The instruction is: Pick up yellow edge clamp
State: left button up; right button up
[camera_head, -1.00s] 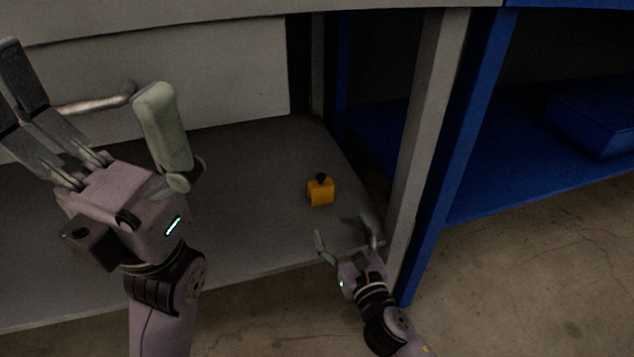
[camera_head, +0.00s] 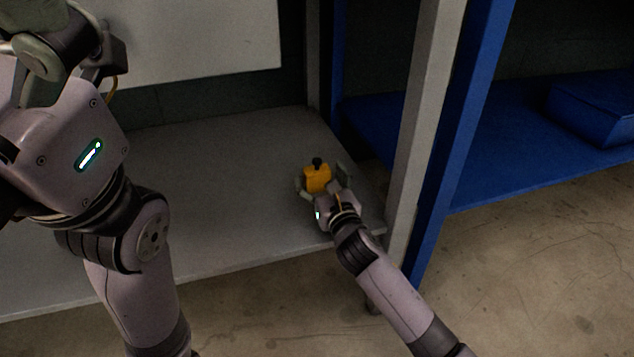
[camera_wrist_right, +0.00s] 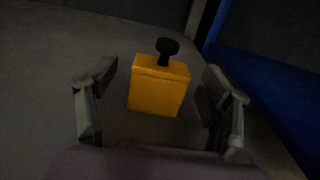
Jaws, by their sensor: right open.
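The yellow edge clamp (camera_head: 316,179) is a small yellow block with a black knob on top. It stands upright on the grey shelf (camera_head: 220,170). My right gripper (camera_head: 322,178) is open, with one finger on each side of the clamp. In the right wrist view the clamp (camera_wrist_right: 159,86) stands between the two spread fingers of the gripper (camera_wrist_right: 160,100), with a visible gap on both sides. My left gripper (camera_head: 55,40) is at the upper left, partly cut off by the picture edge, and its fingertips are not clear.
A grey post (camera_head: 428,120) and a blue post (camera_head: 462,130) stand just right of my right arm. A blue shelf (camera_head: 500,150) with a blue box (camera_head: 600,110) lies beyond them. A white panel (camera_head: 200,45) hangs behind the shelf. The shelf left of the clamp is clear.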

jog(key=b+x, duration=0.1)
jog(key=x, duration=0.1)
jog(key=shift+w+f+b, duration=0.15)
jog(key=shift+w+b, duration=0.2)
jog(key=shift+w+a, duration=0.1)
jog(key=shift+c, duration=0.4)
jog(key=c, duration=1.2)
